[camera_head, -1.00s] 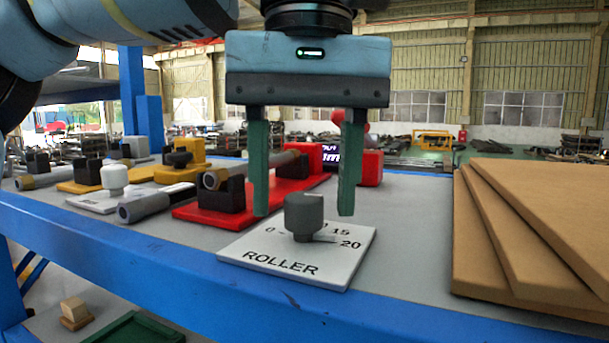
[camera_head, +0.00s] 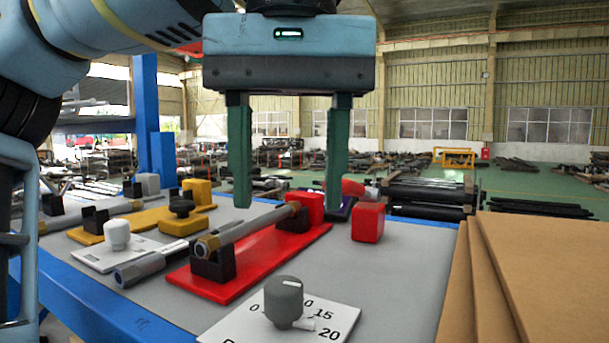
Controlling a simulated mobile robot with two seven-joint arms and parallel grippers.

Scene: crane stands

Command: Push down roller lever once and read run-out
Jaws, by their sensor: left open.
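My left gripper (camera_head: 287,207) is open and empty, fingers pointing down. A grey knob (camera_head: 284,299) with a pointer stands on the white ROLLER card (camera_head: 239,325), whose lower part is cut off. The pointer is near the 15 and 20 marks. A metal shaft (camera_head: 252,225) lies on the red stand (camera_head: 208,284). A red rounded part (camera_head: 353,187) shows behind the right finger, beside a dark purple box partly hidden there. No reading is legible. My right gripper is out of view.
A red block (camera_head: 368,222) stands right of the red stand. A yellow stand (camera_head: 88,238) and a white knob (camera_head: 117,234) on a card are at left. Stacked brown boards (camera_head: 540,270) fill the right. Grey bench top (camera_head: 390,275) between is clear.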

